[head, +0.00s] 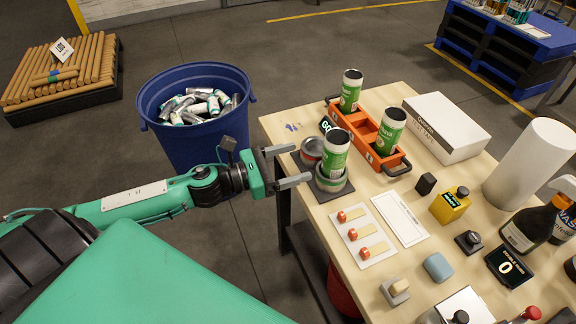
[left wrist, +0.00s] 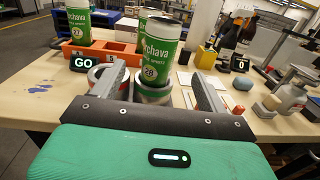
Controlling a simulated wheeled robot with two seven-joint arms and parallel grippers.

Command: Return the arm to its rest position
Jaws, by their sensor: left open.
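My left gripper (head: 290,166) is open at the left edge of the table, its two fingers pointing right. It also shows in the left wrist view (left wrist: 153,95), with a green can (left wrist: 158,52) ahead between the fingers. In the head view this green can (head: 335,154) stands upright in a round holder (head: 331,181) on a dark base, just beyond the fingertips. I cannot tell whether the fingers touch the holder; no can is clamped. My left arm (head: 135,201) stretches in from the left. My right gripper does not show.
An orange carrier (head: 367,129) holds two green cans. A blue bin (head: 196,132) full of cans stands left of the table. Open floor lies left of the table.

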